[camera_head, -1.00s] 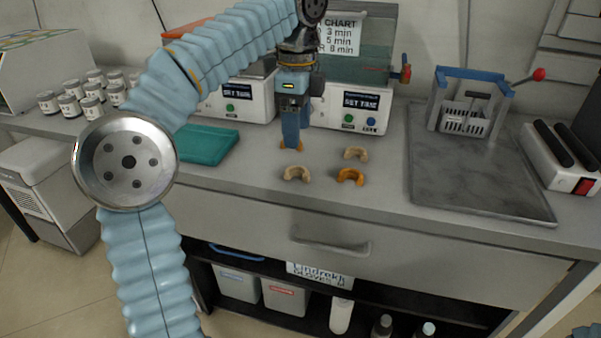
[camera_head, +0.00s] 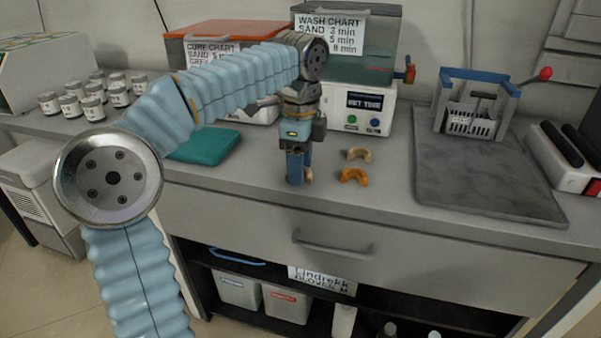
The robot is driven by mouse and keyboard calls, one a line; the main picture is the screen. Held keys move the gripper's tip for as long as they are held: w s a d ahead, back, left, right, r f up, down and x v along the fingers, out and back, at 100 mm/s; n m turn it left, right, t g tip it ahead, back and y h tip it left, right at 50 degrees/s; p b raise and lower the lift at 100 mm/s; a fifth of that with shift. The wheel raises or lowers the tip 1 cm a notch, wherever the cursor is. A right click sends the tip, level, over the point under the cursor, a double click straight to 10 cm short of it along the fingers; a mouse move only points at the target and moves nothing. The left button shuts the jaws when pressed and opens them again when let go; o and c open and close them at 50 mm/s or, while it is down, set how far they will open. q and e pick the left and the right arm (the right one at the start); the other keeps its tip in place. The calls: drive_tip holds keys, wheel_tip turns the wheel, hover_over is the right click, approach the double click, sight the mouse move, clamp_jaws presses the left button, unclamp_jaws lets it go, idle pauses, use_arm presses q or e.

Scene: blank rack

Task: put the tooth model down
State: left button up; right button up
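My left gripper (camera_head: 299,180) points straight down at the counter, left of two tooth models. A small beige piece of a third tooth model (camera_head: 309,175) shows at its fingertips. The rest of that model is hidden by the near finger. I cannot tell whether the fingers are closed on it or only around it. It appears at counter height. A beige arch-shaped tooth model (camera_head: 358,154) and an orange one (camera_head: 354,177) lie on the counter to the right, apart from the gripper. My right gripper is not in view.
A teal tray or mat (camera_head: 205,146) lies to the left, with several jars (camera_head: 93,108) beyond. A wash machine (camera_head: 365,108) stands behind. A grey slab (camera_head: 480,170) with a blue-handled rack (camera_head: 472,115) is to the right. The counter's front edge is close.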

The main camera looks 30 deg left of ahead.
use_arm(q)
drive_tip(key=c, duration=0.9)
